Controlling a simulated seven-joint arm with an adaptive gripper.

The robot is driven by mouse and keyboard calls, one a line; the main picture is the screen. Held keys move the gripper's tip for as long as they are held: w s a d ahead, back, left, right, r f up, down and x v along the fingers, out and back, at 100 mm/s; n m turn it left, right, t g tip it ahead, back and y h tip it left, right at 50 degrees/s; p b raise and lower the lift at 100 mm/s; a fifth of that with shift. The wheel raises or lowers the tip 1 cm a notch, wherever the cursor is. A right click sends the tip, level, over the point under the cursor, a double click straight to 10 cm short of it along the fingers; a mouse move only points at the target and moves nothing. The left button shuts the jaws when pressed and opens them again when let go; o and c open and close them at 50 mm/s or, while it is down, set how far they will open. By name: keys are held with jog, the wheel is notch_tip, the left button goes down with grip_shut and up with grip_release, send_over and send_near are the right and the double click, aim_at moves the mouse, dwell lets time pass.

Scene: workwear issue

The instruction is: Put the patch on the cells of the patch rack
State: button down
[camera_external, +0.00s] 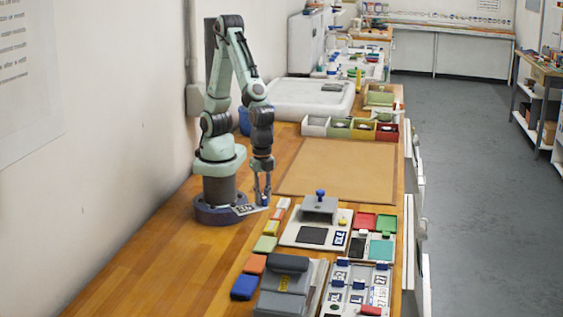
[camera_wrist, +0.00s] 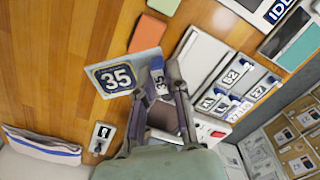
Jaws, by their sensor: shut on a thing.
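My gripper (camera_wrist: 164,80) is shut on a small patch (camera_wrist: 158,84) marked 35, with a blue tab on top. In the external view my gripper (camera_external: 263,194) is low beside my base, with the blue of the patch (camera_external: 265,201) between the fingers. The patch rack (camera_wrist: 258,73) is to the right in the wrist view, holding several numbered, blue-tabbed patches. It stands at the front of the bench in the external view (camera_external: 352,270).
An orange block (camera_wrist: 148,33) and other coloured blocks stand in a row left of the rack. A grey press (camera_external: 318,211) and red and green trays (camera_external: 375,222) are behind it. A brown mat (camera_external: 340,170) is clear. The bench's left side is bare wood.

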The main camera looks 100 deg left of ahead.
jog(key=s+d+f+m, duration=0.2)
jog(key=s+m, duration=0.2)
jog(key=s, duration=0.6)
jog(key=s+d+f+m, duration=0.1)
jog(key=s+m, duration=0.3)
jog(key=s, duration=0.5)
send_over(167, 286)
jog(key=f, duration=0.6)
jog(key=a+f, duration=0.1)
jog(key=f, duration=0.1)
jog(key=shift+f, duration=0.4)
jog(key=shift+d+f, duration=0.25)
jog(key=shift+d, duration=0.05)
jog(key=shift+d+f, duration=0.15)
jog(key=shift+f, duration=0.8)
jog(key=shift+d+f, duration=0.15)
jog(key=shift+f, duration=0.8)
jog(key=shift+f, duration=0.1)
jog(key=c, duration=1.1)
grip_release()
jog(key=shift+c, duration=0.2)
